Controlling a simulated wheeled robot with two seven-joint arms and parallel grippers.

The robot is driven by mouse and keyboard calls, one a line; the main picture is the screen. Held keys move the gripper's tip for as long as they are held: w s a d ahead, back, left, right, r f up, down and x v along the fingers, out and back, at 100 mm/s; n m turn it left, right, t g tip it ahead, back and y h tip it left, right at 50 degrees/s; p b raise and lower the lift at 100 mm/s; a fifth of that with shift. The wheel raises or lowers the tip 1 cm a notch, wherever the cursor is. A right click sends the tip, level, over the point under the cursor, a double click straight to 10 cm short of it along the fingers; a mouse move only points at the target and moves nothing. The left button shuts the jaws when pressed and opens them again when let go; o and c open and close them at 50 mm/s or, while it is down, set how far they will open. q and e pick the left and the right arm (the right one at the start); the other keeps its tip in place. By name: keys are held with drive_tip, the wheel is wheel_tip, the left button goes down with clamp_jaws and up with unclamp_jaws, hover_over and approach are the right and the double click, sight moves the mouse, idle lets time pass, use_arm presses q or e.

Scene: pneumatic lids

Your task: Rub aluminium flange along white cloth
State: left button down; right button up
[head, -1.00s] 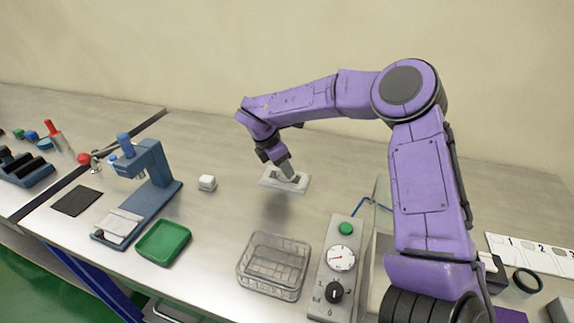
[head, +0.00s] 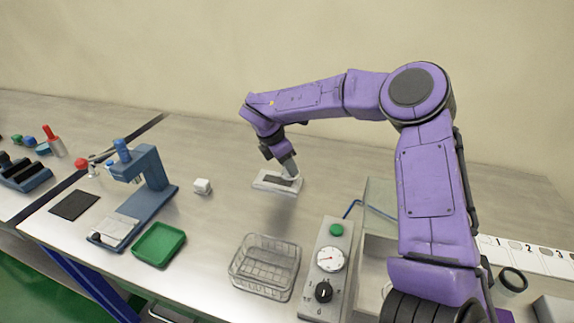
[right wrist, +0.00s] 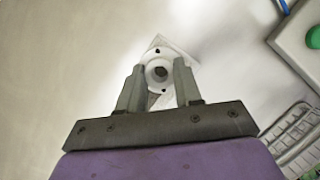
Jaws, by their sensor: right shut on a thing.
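The white cloth (head: 262,186) lies flat on the bench top in the middle of the head view, with a dark patch on it. In the right wrist view a pale corner of it (right wrist: 158,42) shows behind the flange. My right gripper (head: 290,168) points down at the cloth's back right side. It also shows in the right wrist view (right wrist: 158,85), shut on the round, pale aluminium flange (right wrist: 160,70) with a dark centre hole. In the head view the flange is mostly hidden; I cannot tell whether it touches the cloth. My left gripper is out of view.
A clear basket (head: 265,265) and a panel with a gauge (head: 330,258) stand in front. A blue press (head: 150,180) and green tray (head: 158,244) are at left. Bench behind the cloth is clear.

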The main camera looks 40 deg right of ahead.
drive_tip(key=shift+r, duration=0.5)
drive_tip(key=shift+a+r+p, duration=0.1)
drive_tip(key=shift+r+p, duration=0.5)
drive_tip(key=shift+r, duration=0.05)
drive_tip(key=shift+r+p, duration=0.75)
drive_tip(key=shift+r, duration=0.7)
